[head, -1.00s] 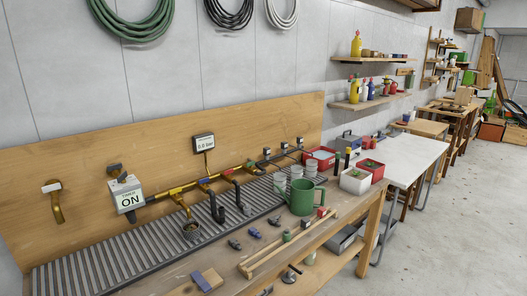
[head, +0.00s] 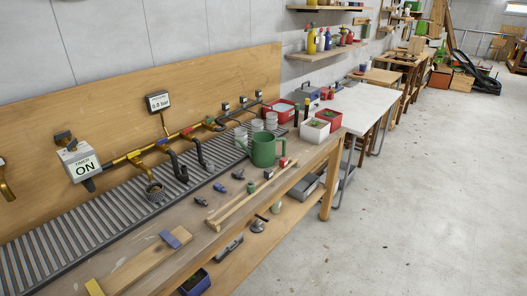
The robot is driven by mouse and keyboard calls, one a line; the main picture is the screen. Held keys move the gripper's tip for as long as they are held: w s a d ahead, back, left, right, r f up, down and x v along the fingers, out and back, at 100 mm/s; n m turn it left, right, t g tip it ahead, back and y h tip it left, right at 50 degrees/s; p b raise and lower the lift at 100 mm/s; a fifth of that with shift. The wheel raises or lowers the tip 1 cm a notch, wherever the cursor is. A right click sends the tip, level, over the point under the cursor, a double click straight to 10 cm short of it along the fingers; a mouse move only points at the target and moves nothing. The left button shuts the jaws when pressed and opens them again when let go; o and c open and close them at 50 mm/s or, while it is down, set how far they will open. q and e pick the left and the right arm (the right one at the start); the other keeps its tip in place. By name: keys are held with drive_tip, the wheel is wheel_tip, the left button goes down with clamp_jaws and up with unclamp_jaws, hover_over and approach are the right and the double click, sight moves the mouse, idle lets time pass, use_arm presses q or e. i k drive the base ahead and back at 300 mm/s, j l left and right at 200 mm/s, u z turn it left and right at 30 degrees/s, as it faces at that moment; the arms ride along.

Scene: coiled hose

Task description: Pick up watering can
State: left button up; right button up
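A green can with a side handle (head: 264,149), which looks like a mug or watering can, stands upright on the wooden workbench (head: 222,206), near the right end of the slatted drain grate. Neither of my grippers is in the head view.
Clear cups (head: 257,126) stand behind the green can, and white and red planters (head: 315,131) stand to its right. Small fittings and wooden sticks (head: 252,195) lie in front. Brass pipework (head: 150,149) runs along the back. The concrete floor (head: 390,220) at right is open.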

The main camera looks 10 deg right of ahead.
sight(262, 156)
drive_tip(key=i+l+u, duration=0.1)
drive_tip(key=u, duration=0.75)
drive_tip(key=l+u, duration=0.35)
drive_tip(key=l, duration=0.2)
drive_tip(key=l+u, duration=0.35)
drive_tip(key=l, duration=0.15)
drive_tip(key=k+l+u, duration=0.1)
drive_tip(key=l, duration=0.45)
drive_tip(key=l+u, duration=0.1)
drive_tip(key=l, duration=0.45)
drive_tip(key=k, duration=0.05)
